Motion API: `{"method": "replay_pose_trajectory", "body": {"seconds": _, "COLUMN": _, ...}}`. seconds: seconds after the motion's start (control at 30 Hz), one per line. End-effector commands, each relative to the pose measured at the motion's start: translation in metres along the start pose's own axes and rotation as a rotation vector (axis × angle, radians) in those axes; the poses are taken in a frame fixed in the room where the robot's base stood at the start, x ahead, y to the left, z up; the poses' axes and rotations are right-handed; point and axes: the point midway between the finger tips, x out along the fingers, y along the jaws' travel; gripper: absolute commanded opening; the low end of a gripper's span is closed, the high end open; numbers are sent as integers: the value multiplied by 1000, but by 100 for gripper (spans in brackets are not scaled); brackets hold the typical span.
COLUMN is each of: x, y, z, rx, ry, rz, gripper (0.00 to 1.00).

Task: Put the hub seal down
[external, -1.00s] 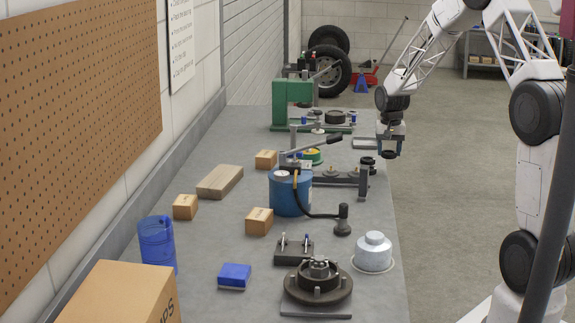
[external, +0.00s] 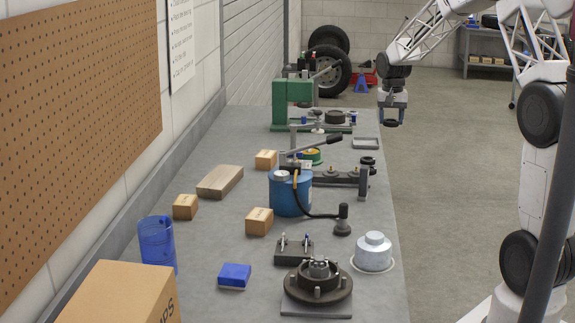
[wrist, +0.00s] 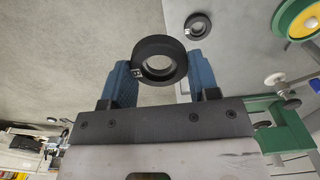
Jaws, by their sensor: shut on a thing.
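The hub seal, a black ring, is held between the blue fingertips of my gripper (wrist: 158,75) in the wrist view, where the seal (wrist: 150,75) shows its open centre. In the external view my gripper (external: 391,112) points down with the seal (external: 391,124) at its tips. They hang in the air and appear just right of the bench's right edge; the exact height is unclear. A second black ring (external: 368,160) rests near that edge, and a similar ring shows in the wrist view (wrist: 198,26).
A shallow grey tray (external: 366,143) lies empty near the bench's right edge. A green press (external: 293,105) stands behind it to the left. A blue canister (external: 290,193), a fixture with a dark bar (external: 335,178) and a silver hub cap (external: 373,252) stand closer to the camera.

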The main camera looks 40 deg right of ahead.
Motion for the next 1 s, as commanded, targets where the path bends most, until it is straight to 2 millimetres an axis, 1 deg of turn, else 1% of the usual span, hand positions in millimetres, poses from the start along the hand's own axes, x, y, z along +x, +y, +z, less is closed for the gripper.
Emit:
{"method": "replay_pose_trajectory", "body": {"seconds": 0.03, "x": -14, "y": 0, "z": 0, "rx": 0, "ry": 3, "rz": -1, "gripper": 28}}
{"method": "replay_pose_trajectory", "body": {"seconds": 0.1, "x": -32, "y": 0, "z": 0, "rx": 0, "ry": 3, "rz": -1, "gripper": 28}}
{"method": "replay_pose_trajectory", "body": {"seconds": 0.3, "x": -78, "y": 0, "z": 0, "rx": 0, "ry": 2, "rz": -1, "gripper": 28}}
{"method": "replay_pose_trajectory", "body": {"seconds": 0.37, "x": -73, "y": -10, "z": 6, "rx": -23, "ry": -2, "rz": 1, "gripper": 28}}
{"method": "replay_pose_trajectory", "body": {"seconds": 0.57, "x": -73, "y": -41, "z": 21, "rx": -96, "ry": 0, "rz": 0, "gripper": 28}}
{"method": "replay_pose_trajectory", "body": {"seconds": 0.67, "x": -73, "y": -59, "z": 32, "rx": -141, "ry": 0, "rz": 0, "gripper": 28}}
{"method": "replay_pose_trajectory", "body": {"seconds": 0.87, "x": -73, "y": -102, "z": 59, "rx": -250, "ry": 0, "rz": 0, "gripper": 28}}
{"method": "replay_pose_trajectory", "body": {"seconds": 1.0, "x": -73, "y": -132, "z": 81, "rx": -329, "ry": 0, "rz": 0, "gripper": 28}}
